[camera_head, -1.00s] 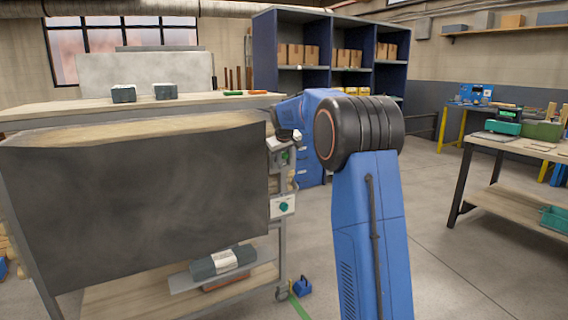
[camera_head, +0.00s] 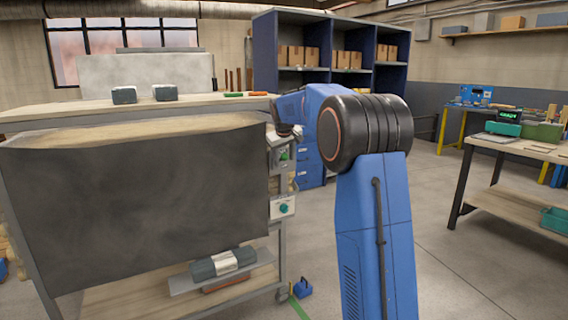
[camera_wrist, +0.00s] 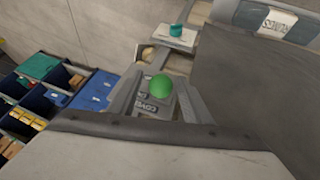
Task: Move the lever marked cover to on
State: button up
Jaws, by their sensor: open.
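The cover lever shows in the wrist view as a round green knob (camera_wrist: 160,87) above a pale plate marked COVER (camera_wrist: 153,106). My gripper (camera_wrist: 159,78) is open, with one grey finger on each side of the knob. I cannot tell whether either finger touches it. In the head view, the lever's box (camera_head: 281,156) is on the right end post of the bench, with a bit of green showing. My wrist is just above it there, and the fingers are too small to make out. The lever's on and off marks are not readable.
A second box with a teal knob (camera_head: 283,207) sits lower on the same post. A shelf below holds a wrapped roll (camera_head: 222,263).

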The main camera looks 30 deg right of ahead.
jog(key=v, duration=1.4)
jog(key=s+a+f+y, duration=0.15)
jog(key=s+a, duration=0.25)
jog(key=s, duration=0.4)
jog(key=s+a+f, duration=0.3)
jog(key=s+a, duration=0.1)
jog(key=s, duration=0.5)
jog(key=s+a+f, duration=0.3)
jog(key=s+a, duration=0.1)
jog(key=s, duration=0.4)
jog(key=s+a+f, duration=0.3)
jog(key=s+f, duration=0.6)
jog(key=s, duration=0.3)
jog(key=s+a+f+g+y, duration=0.1)
jog(key=s+a+f, duration=0.2)
jog(key=s+f, duration=0.6)
jog(key=s, duration=0.4)
jog(key=shift+a+f, duration=0.15)
jog(key=shift+f, duration=0.25)
